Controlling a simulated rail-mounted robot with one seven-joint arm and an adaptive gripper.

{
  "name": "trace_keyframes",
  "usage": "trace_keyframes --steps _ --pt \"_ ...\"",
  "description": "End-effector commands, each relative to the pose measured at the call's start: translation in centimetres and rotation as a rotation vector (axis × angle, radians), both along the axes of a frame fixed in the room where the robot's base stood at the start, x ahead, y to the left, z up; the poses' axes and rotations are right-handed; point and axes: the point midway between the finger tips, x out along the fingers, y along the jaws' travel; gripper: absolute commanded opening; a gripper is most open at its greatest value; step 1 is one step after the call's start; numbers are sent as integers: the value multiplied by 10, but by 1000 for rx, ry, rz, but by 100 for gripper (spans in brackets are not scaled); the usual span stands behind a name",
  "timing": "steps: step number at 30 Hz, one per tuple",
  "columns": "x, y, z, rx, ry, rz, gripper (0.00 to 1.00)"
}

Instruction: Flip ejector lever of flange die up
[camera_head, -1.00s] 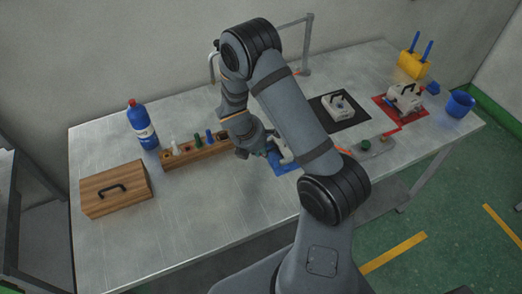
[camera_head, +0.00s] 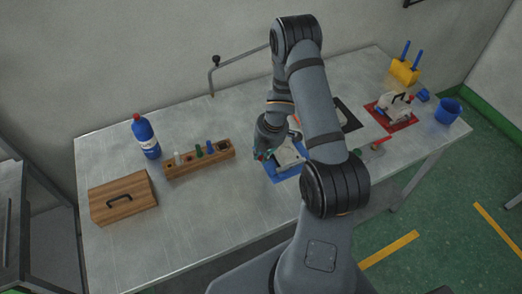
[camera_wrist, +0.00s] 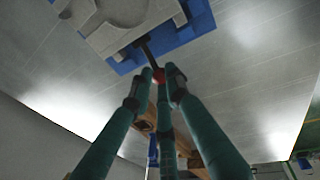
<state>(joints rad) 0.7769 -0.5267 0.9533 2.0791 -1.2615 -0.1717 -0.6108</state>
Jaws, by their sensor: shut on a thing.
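A pale grey die (camera_head: 291,157) lies on a blue mat (camera_head: 285,175) near the middle of the table, partly hidden behind my arm. In the wrist view the die (camera_wrist: 112,22) is at the top on its blue mat (camera_wrist: 178,40). A thin dark lever (camera_wrist: 149,54) with a red knob (camera_wrist: 158,75) sticks out from its edge toward me. My gripper (camera_wrist: 160,80) has its green fingers closed around the knob, which shows between the tips. In the head view my gripper (camera_head: 262,156) is at the left edge of the blue mat.
A wooden rack (camera_head: 200,160) with several pegs, a blue bottle (camera_head: 146,138) and a wooden box (camera_head: 122,200) stand to the left. A die (camera_head: 396,108) on a red mat, a blue cup (camera_head: 448,111) and a yellow holder (camera_head: 404,71) are at right. The front-left table is clear.

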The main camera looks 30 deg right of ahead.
Motion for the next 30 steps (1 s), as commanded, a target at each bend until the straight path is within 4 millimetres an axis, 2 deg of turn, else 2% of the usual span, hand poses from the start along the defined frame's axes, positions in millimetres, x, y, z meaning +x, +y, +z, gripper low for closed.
trace_keyframes --steps 15,16,25,30 --pt "0 -1 1 24 -2 0 0" --pt "0 -1 1 24 -2 0 17" --pt "0 -1 1 24 -1 0 34" --pt "0 -1 1 24 -1 0 35"
